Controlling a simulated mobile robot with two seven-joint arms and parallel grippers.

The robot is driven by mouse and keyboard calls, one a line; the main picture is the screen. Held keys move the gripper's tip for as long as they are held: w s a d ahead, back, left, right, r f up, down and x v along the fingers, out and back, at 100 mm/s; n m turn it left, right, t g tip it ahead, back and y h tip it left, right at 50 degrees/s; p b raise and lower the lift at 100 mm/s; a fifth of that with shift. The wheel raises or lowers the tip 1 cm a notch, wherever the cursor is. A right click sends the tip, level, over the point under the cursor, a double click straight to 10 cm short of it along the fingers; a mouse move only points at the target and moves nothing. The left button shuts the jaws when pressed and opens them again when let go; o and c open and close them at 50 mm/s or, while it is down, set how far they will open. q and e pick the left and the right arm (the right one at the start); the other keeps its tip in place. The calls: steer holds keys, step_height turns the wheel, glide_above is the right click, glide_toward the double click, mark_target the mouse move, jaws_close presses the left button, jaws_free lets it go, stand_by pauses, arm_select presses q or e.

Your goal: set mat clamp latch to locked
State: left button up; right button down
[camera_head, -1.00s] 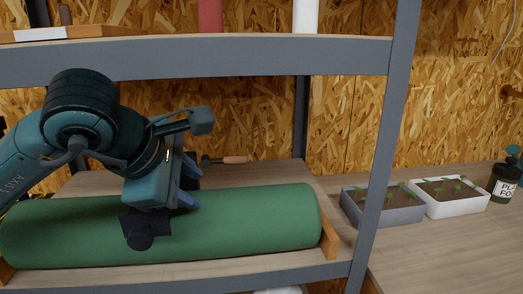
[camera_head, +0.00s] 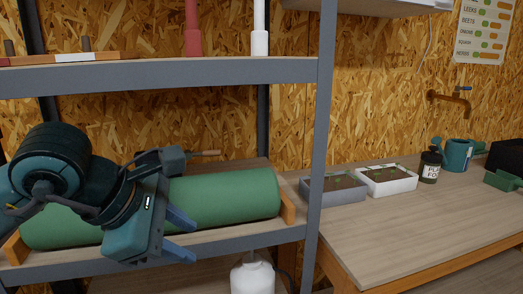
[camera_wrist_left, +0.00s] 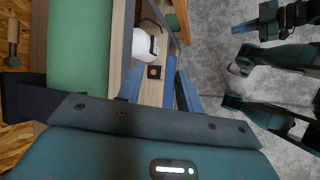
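A green rolled mat (camera_head: 225,196) lies along the middle shelf, with a wooden end piece (camera_head: 287,207) at its right end. It also shows at the left of the left wrist view (camera_wrist_left: 80,50). My left gripper (camera_head: 186,235) is in front of the mat at the shelf's front edge, open and empty, its two blue fingers apart (camera_wrist_left: 156,90). I cannot clearly identify the mat clamp latch; the gripper hides part of the mat. A dark square with an orange disc (camera_wrist_left: 153,72) shows between the fingers in the left wrist view.
A grey shelf post (camera_head: 320,130) stands right of the mat. A white jug (camera_head: 252,277) is below the shelf. A wooden-handled tool (camera_head: 205,153) lies behind the mat. Seedling trays (camera_head: 335,190) stand on the bench at right; the bench front is clear.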

arm_select(q)
steer(key=s+d+n+g+h+p, duration=0.2)
steer(key=s+d+n+g+h, duration=0.2)
steer(key=s+d+g+h, duration=0.6)
steer(key=w+a+n+t+h+p, duration=0.1)
steer(key=w+n+t+h, duration=0.3)
steer(key=n+t, duration=0.6)
steer(key=w+a+n+t+h+p, duration=0.1)
steer(key=w+a+n+t, duration=0.1)
steer(key=w+n+t, duration=0.75)
steer(key=s+a+f+n+t+y+p, duration=0.1)
steer(key=a+f+n+t+y, duration=0.3)
steer(key=f+n+y, duration=0.9)
steer(key=s+a+f+n+g+y, duration=0.2)
steer(key=s+f+n, duration=0.4)
steer(key=f, duration=0.4)
steer(key=s+a+f+n+g+y+p, duration=0.1)
steer(key=s+a+f+n+g+y, duration=0.1)
steer(key=s+f+n+g, duration=0.4)
step_height(320, 180, down, 4)
steer(key=shift+s+a+f+n, duration=0.1)
steer(key=shift+s+a+n, duration=0.5)
steer(key=shift+a+n, duration=0.4)
arm_select(e)
steer(key=shift+d+r+g+h, duration=0.3)
steer(key=shift+d+r+h, duration=0.3)
steer(key=shift+d+r, duration=0.45)
